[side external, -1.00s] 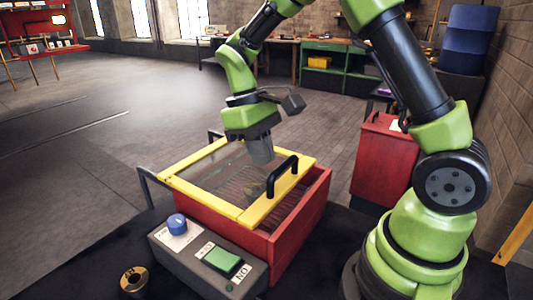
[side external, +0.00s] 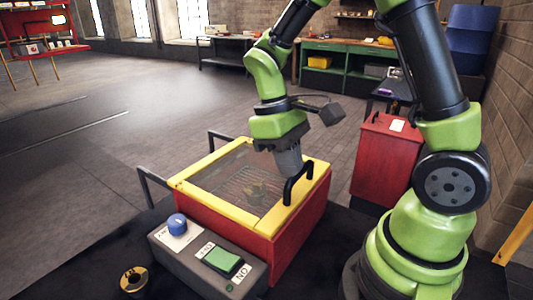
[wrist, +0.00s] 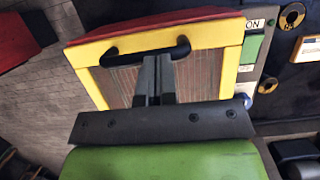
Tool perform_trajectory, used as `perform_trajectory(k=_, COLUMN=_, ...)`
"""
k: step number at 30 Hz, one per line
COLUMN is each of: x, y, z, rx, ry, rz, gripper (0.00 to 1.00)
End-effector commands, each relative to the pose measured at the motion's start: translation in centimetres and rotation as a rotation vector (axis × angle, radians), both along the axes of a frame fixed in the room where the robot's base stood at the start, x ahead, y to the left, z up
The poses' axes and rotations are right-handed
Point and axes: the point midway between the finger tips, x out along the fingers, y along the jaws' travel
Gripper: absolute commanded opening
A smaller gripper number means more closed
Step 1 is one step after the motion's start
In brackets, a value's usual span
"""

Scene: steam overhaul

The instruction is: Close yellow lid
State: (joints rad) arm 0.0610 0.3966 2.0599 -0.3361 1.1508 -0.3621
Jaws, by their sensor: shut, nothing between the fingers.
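The yellow-framed lid (side external: 195,168) with a clear panel lies flat on the red box (side external: 290,235) in the side view, its frame meeting the box rim. The lid also shows in the wrist view (wrist: 226,72). A black arched handle (side external: 297,182) stands on the lid's near right edge. My gripper (side external: 290,172) is shut and empty, pointing down right beside the handle. In the wrist view the shut fingers (wrist: 153,75) reach the handle bar (wrist: 122,57). I cannot tell whether they touch it. Something inside the box shows dimly through the panel.
A grey control box with a blue knob (side external: 177,224) and a green button (side external: 222,261) stands in front of the red box. A brass ring (side external: 134,280) lies on the dark table. A red cabinet (side external: 385,160) stands to the right.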

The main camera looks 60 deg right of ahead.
Motion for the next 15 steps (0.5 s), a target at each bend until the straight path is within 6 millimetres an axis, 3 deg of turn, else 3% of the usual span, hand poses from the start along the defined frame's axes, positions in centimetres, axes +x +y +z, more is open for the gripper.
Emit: perform_trajectory(k=15, x=0.14, y=0.00, z=-0.06, rx=-0.001, ry=0.003, rz=0.001, gripper=0.00)
